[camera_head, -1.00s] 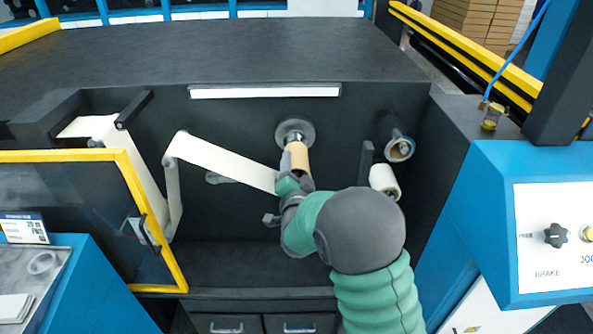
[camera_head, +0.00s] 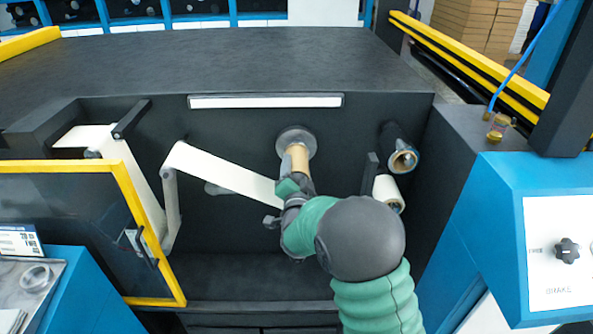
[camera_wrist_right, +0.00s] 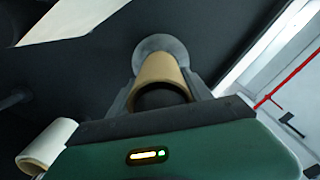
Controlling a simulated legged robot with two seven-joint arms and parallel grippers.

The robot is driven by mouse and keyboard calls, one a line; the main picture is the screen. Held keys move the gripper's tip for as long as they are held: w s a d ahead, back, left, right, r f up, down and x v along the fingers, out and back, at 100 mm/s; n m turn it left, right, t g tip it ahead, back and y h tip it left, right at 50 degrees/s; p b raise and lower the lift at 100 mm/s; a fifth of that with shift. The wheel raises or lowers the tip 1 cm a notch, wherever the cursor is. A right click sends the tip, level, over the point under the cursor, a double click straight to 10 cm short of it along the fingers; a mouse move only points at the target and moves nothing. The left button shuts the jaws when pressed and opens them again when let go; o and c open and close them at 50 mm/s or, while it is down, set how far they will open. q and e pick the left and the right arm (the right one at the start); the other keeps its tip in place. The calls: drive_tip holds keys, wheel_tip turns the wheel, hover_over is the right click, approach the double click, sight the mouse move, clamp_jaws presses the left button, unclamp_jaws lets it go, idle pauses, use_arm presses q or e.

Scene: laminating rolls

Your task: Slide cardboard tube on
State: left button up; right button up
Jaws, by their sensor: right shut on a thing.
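The brown cardboard tube (camera_head: 298,158) is in front of the round grey flange (camera_head: 296,140) on the dark back wall, lined up with it. My right gripper (camera_head: 297,184) is shut on the tube. In the right wrist view the tube (camera_wrist_right: 161,72) sits between the two fingers, its open dark end toward me, its far end at or close to the grey flange (camera_wrist_right: 162,46). I cannot tell whether they touch. A spindle inside the tube is not visible. My left gripper is not in view.
A white web (camera_head: 225,172) runs from a roller at the left toward the tube. Two rolls, the upper (camera_head: 402,158) and the lower (camera_head: 387,190), stick out at the right. A yellow-framed guard (camera_head: 125,190) stands at the left; a blue control panel (camera_head: 500,220) at the right.

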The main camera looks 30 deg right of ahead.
drive_tip(key=o, duration=1.6)
drive_tip(key=b+v, duration=0.8)
drive_tip(key=v, duration=0.8)
drive_tip(key=shift+s+a+f, duration=0.15)
drive_tip(key=shift+s+a, duration=0.1)
drive_tip(key=shift+s, duration=0.1)
